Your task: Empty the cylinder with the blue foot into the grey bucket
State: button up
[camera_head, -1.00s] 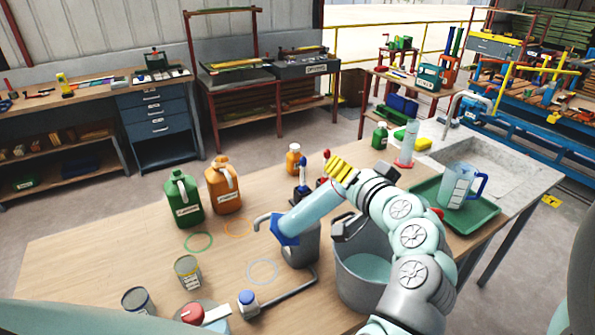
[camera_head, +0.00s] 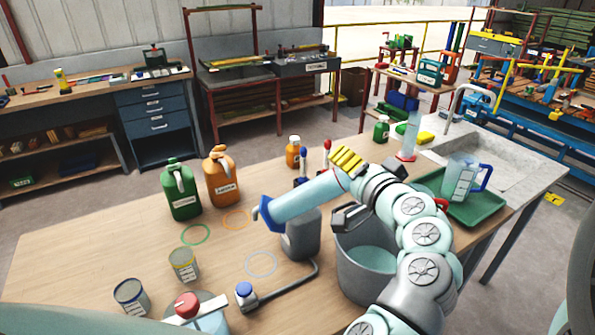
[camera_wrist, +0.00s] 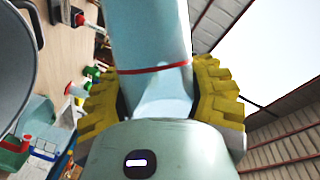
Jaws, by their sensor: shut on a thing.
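The cylinder with the blue foot (camera_head: 307,198) is pale blue and lies tilted, close to level, above the table. Its blue foot (camera_head: 268,214) points left; its other end is towards the right, near my arm, and its mouth is hidden in the head view. My gripper (camera_head: 346,160), with yellow ribbed fingers, is shut on the cylinder; in the wrist view the fingers (camera_wrist: 158,95) flank it near a red ring (camera_wrist: 155,69). The grey bucket (camera_head: 362,283) stands below and right of the cylinder, partly behind my arm, with a pale blue inside. Its rim shows in the wrist view (camera_wrist: 36,50).
A grey container (camera_head: 300,238) stands below the cylinder. A green jug (camera_head: 181,190) and an orange jug (camera_head: 222,178) stand left. A red-footed cylinder (camera_head: 410,135) and a blue-handled pitcher (camera_head: 460,180) on a green tray (camera_head: 472,212) stand right.

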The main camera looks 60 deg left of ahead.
jog(key=shift+w+f+m+b, duration=0.1)
jog(key=shift+f+m+b, duration=0.45)
jog(key=shift+b, duration=0.45)
jog(key=shift+w+d+f+m+y+b, duration=0.15)
jog(key=shift+f+m+y+b, duration=0.55)
jog(key=shift+f+b, duration=0.5)
jog(key=shift+w+d+f+m+y+b, duration=0.1)
jog(key=shift+w+f+m+y+b, duration=0.1)
jog(key=shift+f+m+b, duration=0.85)
jog(key=shift+w+d+f+m+y+b, duration=0.15)
jog(key=shift+f+b, duration=0.55)
jog(key=shift+b, duration=0.85)
jog(key=shift+w+f+m+y+b, duration=0.1)
jog(key=shift+f+m+y+b, duration=0.15)
jog(key=shift+f+m+b, duration=0.6)
jog(key=shift+f+t+b, duration=0.15)
jog(key=shift+t+b, duration=0.25)
jog(key=shift+b, duration=0.3)
dwell(0.8)
